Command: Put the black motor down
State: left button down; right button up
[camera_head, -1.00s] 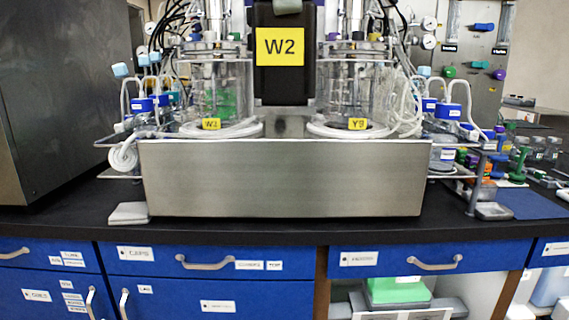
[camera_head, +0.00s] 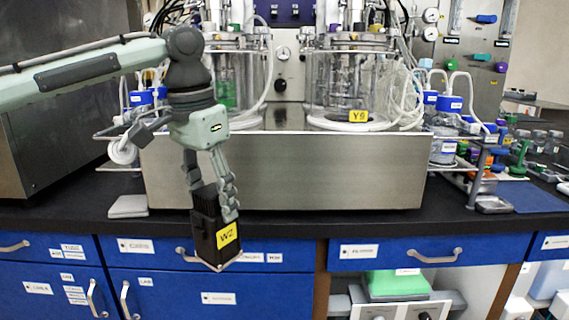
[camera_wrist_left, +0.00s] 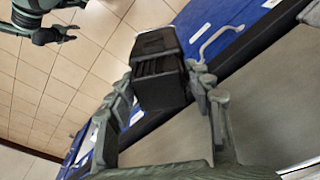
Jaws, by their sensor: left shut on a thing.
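The black motor (camera_head: 204,222) is a dark box with a yellow label that seems to read W2. It hangs slightly tilted from my left gripper (camera_head: 211,190), in front of the bench's front edge and the blue drawers. The fingers are shut on its upper part. In the left wrist view, the motor (camera_wrist_left: 160,72) sits between the fingers of my left gripper (camera_wrist_left: 160,92). What looks like my right gripper (camera_wrist_left: 48,28) shows at the top left of that view; its jaw state is unclear. It is not in the head view.
The black benchtop (camera_head: 330,222) has a clear strip in front of the steel bioreactor base (camera_head: 290,172). Two glass vessels, the left (camera_head: 232,85) and the right (camera_head: 345,85), stand on that base. A flat grey pad (camera_head: 128,206) lies left. A blue mat (camera_head: 532,198) lies right.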

pick_arm(q)
jog(key=s+a+f+n, duration=0.3)
jog(key=f, duration=0.7)
jog(key=s+a+f+n, duration=0.3)
jog(key=f+n, duration=0.1)
jog(key=f, duration=0.6)
jog(key=shift+s+a+y, duration=0.2)
jog(key=shift+a+y, duration=0.1)
jog(key=shift+y, duration=0.1)
